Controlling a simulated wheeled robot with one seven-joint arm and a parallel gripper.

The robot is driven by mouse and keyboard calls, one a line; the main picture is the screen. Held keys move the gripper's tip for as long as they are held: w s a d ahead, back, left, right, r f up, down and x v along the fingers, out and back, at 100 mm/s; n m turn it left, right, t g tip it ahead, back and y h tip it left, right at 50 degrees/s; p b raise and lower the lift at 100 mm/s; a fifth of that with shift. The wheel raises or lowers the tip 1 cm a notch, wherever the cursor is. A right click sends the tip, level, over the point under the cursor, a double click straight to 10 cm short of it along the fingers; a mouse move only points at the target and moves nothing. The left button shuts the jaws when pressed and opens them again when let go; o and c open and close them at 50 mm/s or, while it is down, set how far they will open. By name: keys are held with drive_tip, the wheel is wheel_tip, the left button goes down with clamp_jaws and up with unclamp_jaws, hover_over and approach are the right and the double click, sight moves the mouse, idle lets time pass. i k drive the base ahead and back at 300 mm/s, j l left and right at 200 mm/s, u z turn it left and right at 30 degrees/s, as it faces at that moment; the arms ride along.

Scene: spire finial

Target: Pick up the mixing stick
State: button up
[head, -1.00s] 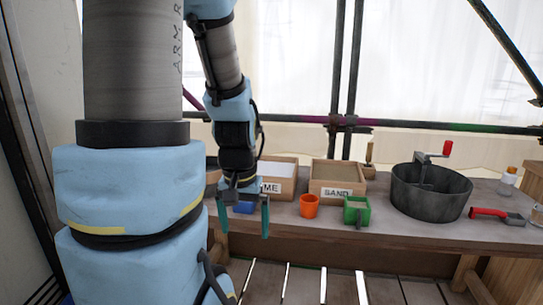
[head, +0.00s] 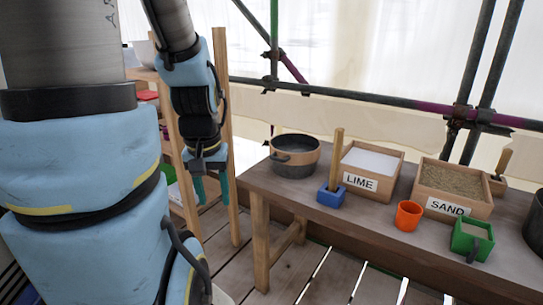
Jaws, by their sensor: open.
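A light wooden stick (head: 336,158), which looks like the mixing stick, stands upright in a blue block-shaped holder (head: 331,197) near the left end of the bench. Its lower end is hidden in the holder. My gripper (head: 212,188) points down with its two teal fingers apart and nothing between them. In the picture it is left of the stick and the bench end, in front of a wooden shelf post, clear of the stick.
A dark pot (head: 294,157) stands left of the stick, the LIME box (head: 371,165) right of it. Further right are an orange cup (head: 408,215), the SAND box (head: 452,187) and a green box (head: 471,238). A wooden shelf rack (head: 174,150) stands behind my gripper.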

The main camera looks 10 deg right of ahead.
sight(339, 133)
drive_tip(key=k+l+u, duration=0.1)
drive_tip(key=u, duration=0.3)
drive_tip(key=k+l+u, duration=0.1)
drive_tip(key=l+u, duration=0.25)
drive_tip(key=k+l+u, duration=0.1)
drive_tip(key=u, duration=0.3)
drive_tip(key=k+l+u, duration=0.1)
drive_tip(key=u, duration=0.25)
drive_tip(key=k+l+u, duration=0.15)
drive_tip(key=k, duration=0.35)
drive_tip(key=k+l+u, duration=0.1)
drive_tip(key=k, duration=0.35)
